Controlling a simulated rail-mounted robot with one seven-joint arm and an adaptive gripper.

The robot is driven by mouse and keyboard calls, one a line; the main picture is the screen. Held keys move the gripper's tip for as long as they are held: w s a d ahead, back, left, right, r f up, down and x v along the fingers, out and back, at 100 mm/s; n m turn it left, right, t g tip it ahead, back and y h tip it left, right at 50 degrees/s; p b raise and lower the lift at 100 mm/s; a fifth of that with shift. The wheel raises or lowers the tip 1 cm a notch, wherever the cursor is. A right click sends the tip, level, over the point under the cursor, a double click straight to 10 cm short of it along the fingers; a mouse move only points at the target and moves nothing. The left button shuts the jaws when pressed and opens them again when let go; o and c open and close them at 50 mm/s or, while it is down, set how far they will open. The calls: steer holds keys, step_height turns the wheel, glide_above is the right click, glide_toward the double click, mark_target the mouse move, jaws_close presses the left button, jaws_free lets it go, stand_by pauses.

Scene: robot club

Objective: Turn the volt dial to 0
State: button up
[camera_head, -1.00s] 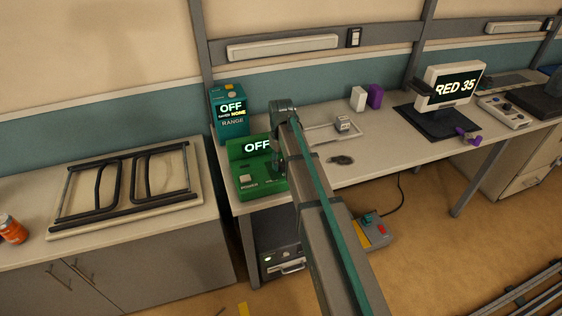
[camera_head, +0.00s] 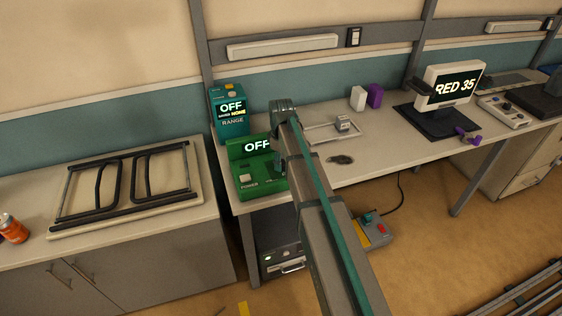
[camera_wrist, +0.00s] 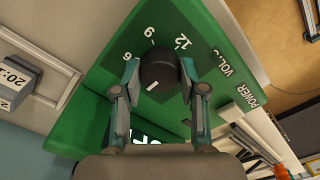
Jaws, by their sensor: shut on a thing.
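The volt dial is a dark round knob (camera_wrist: 158,72) on the green power box (camera_wrist: 105,75) in the wrist view. Its white pointer mark faces the lower left of the picture. The printed 6, 9 and 12 show around its upper side; other scale marks near it are hidden by my fingers. My gripper (camera_wrist: 159,66) is shut on the dial, one finger on each side. In the head view the green box (camera_head: 250,168) stands at the table's left end, its screen reading OFF, and my arm hides the dial.
A teal range box (camera_head: 229,112) reading OFF stands behind the green box. A tray frame (camera_head: 325,131) with a small grey block (camera_head: 343,124) and a dark flat piece (camera_head: 341,159) lie to the right. A monitor (camera_head: 452,84) stands farther right.

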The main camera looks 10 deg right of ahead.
steer(key=o, duration=1.1)
steer(key=shift+o, duration=0.2)
steer(key=shift+r, duration=0.1)
step_height(320, 180, up, 12)
